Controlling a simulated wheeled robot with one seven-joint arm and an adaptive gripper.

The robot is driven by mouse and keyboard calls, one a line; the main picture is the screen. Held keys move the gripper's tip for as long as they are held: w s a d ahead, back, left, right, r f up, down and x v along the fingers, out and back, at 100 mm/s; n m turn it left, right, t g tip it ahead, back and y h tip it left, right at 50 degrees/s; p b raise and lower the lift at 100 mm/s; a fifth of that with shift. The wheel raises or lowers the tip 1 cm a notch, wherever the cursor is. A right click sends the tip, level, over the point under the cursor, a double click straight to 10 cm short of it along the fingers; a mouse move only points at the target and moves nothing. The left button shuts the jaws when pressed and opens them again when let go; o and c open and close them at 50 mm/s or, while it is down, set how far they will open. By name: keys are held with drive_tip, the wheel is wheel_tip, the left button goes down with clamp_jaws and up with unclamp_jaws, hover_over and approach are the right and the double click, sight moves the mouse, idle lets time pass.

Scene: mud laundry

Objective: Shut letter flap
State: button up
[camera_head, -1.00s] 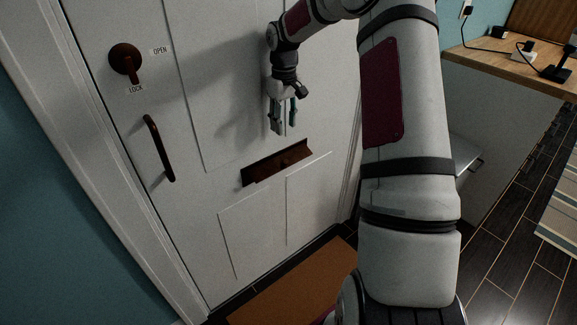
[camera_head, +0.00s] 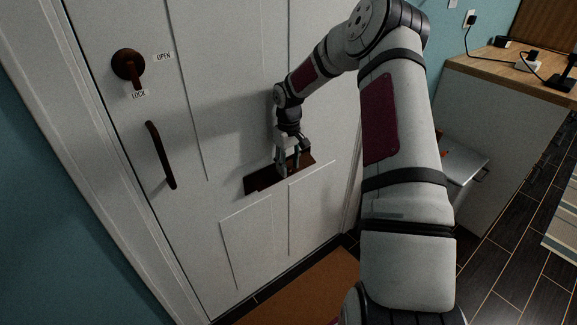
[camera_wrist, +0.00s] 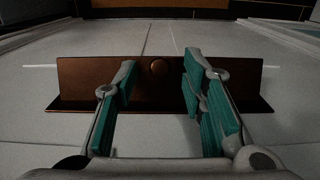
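The brown letter flap (camera_head: 262,181) is low on the white door, partly hidden by my gripper in the head view. In the wrist view the flap (camera_wrist: 75,78) is a wide panel with a round knob (camera_wrist: 159,67), and a longer brown strip runs along its near edge. It appears to stand out from the door at an angle; how far is hard to tell. My gripper (camera_head: 288,172) is in front of the flap. In the wrist view my gripper (camera_wrist: 160,72) has its teal-padded fingers apart, one either side of the knob, with nothing between them. Contact with the flap is unclear.
The white door (camera_head: 235,120) has a dark pull handle (camera_head: 160,155) and a lock knob (camera_head: 128,65) to the left. An orange-brown mat (camera_head: 300,295) lies below on dark floor tiles. A wood-topped counter (camera_head: 495,70) stands at the right.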

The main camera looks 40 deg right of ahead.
drive_tip(key=shift+f, duration=0.2)
clamp_jaws()
